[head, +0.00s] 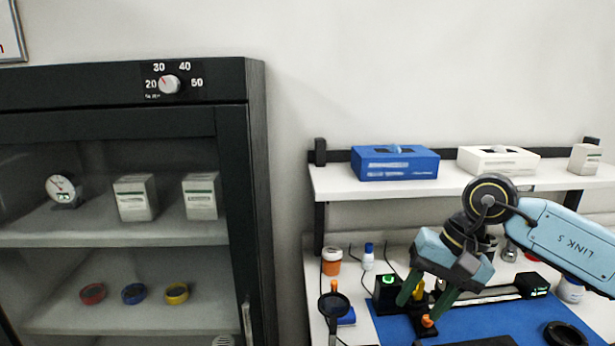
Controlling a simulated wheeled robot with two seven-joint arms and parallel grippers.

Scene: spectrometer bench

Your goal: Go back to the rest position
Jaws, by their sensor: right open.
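My right arm comes in from the right, and my right gripper (420,311) points down over the bench. Its two green fingers are apart, so it is open. Small orange and yellow parts of the bench equipment show between and beside the fingers; I cannot tell whether the fingers touch them. The gripper hides part of the black equipment on the blue mat (474,319). My left gripper is not in view.
A dark glass-front cabinet (258,200) with a dial (169,85) stands at the left. The bench shelf (341,181) holds a blue box (396,164) and a white box (498,161). A magnifier (334,306), an orange-brown jar (332,262) and a small bottle (368,257) stand left of the gripper.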

